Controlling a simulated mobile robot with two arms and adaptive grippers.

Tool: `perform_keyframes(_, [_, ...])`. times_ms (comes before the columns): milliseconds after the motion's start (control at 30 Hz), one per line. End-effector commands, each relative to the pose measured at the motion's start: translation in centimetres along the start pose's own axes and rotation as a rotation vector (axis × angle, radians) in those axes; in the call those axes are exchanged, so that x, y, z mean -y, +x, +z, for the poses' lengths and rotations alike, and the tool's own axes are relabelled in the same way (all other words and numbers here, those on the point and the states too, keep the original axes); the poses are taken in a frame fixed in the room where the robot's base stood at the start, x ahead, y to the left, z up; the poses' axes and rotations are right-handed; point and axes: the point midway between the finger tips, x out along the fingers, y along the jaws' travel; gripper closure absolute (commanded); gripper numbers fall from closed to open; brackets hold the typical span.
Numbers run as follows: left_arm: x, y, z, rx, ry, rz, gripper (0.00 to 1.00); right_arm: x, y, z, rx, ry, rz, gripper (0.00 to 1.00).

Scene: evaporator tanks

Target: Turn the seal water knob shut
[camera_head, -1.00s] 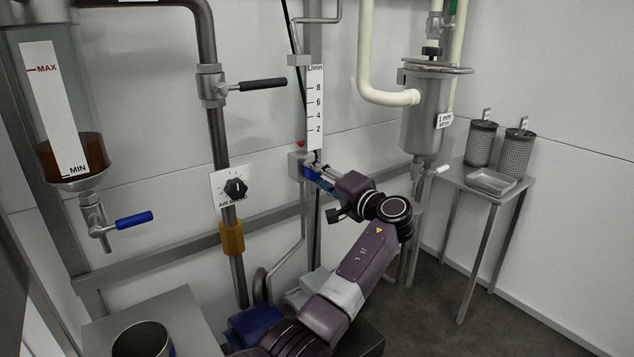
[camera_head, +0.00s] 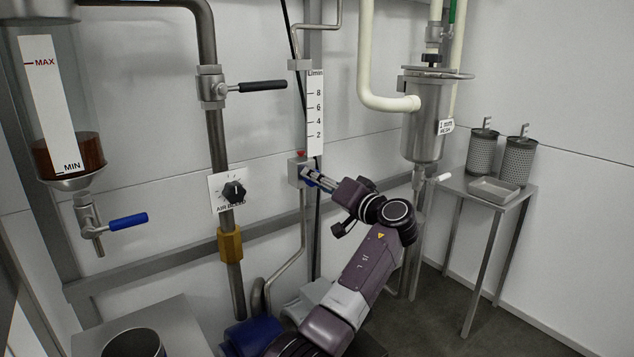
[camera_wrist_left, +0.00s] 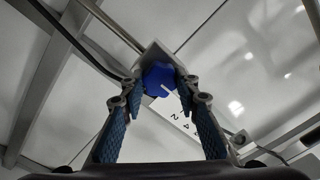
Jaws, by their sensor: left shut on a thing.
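The blue seal water knob (camera_wrist_left: 158,80) sits on a grey block (camera_head: 297,170) below the flow scale (camera_head: 315,115) marked L/min. A small red part (camera_head: 300,154) shows just above the block. My right gripper is not in view.
An air bleed dial (camera_head: 234,191) and a black-handled valve (camera_head: 262,86) are on the pipe to the left. A blue-handled valve (camera_head: 128,221) hangs under the sight glass. A strainer vessel (camera_head: 425,120) and a side table (camera_head: 465,189) stand right.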

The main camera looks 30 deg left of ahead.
Motion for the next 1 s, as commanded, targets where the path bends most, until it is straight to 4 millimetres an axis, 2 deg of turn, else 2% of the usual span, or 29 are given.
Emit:
perform_keyframes(267, [-0.2, 0.0, 0.3, 0.008, 0.000, 0.002, 0.95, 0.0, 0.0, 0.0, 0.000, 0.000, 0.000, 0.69])
perform_keyframes(300, [-0.2, 0.0, 0.3, 0.008, 0.001, 0.003, 0.67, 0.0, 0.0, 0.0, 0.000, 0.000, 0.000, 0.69])
perform_keyframes(433, [-0.1, 0.0, 0.2, 0.005, 0.001, 0.002, 0.53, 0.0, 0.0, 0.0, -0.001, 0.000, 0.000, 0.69])
perform_keyframes(767, [-0.1, -0.4, 0.1, 0.001, 0.000, 0.002, 0.53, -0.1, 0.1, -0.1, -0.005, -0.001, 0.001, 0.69])
perform_keyframes(867, [-0.2, -1.5, 0.1, 0.001, 0.000, 0.003, 0.53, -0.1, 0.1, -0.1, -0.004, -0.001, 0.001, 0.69])
perform_keyframes(1000, [-0.2, -4.3, 0.1, 0.001, 0.000, 0.004, 0.53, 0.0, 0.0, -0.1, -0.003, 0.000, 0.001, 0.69])
